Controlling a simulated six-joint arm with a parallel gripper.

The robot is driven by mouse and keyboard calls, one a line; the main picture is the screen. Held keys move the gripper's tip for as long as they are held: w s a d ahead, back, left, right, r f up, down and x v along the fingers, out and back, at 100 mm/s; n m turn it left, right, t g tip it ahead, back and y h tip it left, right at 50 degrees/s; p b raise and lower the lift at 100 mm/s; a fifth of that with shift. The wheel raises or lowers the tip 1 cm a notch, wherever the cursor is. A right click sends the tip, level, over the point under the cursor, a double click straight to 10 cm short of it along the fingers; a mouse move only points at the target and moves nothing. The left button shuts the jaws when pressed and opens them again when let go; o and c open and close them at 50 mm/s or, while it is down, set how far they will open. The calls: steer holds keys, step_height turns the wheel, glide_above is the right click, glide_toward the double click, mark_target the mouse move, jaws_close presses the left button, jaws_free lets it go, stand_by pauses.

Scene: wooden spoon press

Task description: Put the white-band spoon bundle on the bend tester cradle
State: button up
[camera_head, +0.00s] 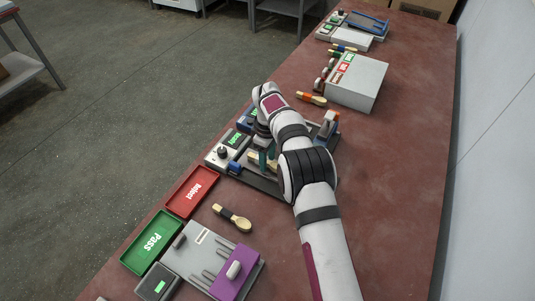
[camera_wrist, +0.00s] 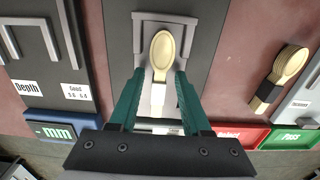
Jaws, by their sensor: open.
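The white-band spoon bundle (camera_wrist: 162,55) is pale wood with a white band (camera_wrist: 158,94) around its handle. In the wrist view it lies within a grey bracket (camera_wrist: 139,33) on a dark plate (camera_wrist: 205,50); I cannot tell whether this is the bend tester cradle. My gripper (camera_wrist: 159,82) is open, with one teal finger on each side of the bundle's handle. In the head view my gripper (camera_head: 262,158) is low over the middle station, and my arm hides part of that station and the bundle.
A black-band spoon bundle (camera_head: 232,217) lies near the red Reject tray (camera_head: 192,190) and green Pass tray (camera_head: 151,241). A grey-and-purple device (camera_head: 213,258) stands in front. An orange-band bundle (camera_head: 312,98) and white box (camera_head: 358,82) are farther back. The table's right side is clear.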

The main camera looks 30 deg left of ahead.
mark_target(268, 161)
step_height(268, 161, up, 12)
steer(key=s+d+r+m, duration=0.3)
steer(key=d+r+m, duration=0.25)
steer(key=d, duration=0.45)
steer(key=s+d+r+m, duration=0.3)
steer(key=d+r+m, duration=0.3)
steer(key=d, duration=0.4)
steer(key=s+d+f+m, duration=0.1)
steer(key=s+d+m, duration=0.3)
steer(key=s, duration=0.4)
steer(key=s+d+f+m+y, duration=0.1)
steer(key=s+d+m, duration=0.3)
steer(key=s, duration=0.4)
steer(key=s+d+f+m, duration=0.2)
steer(key=s+d+m, duration=0.2)
steer(key=s, duration=0.4)
steer(key=shift+d+f+y, duration=0.15)
steer(key=shift+f+y, duration=0.2)
steer(key=shift+y, duration=0.05)
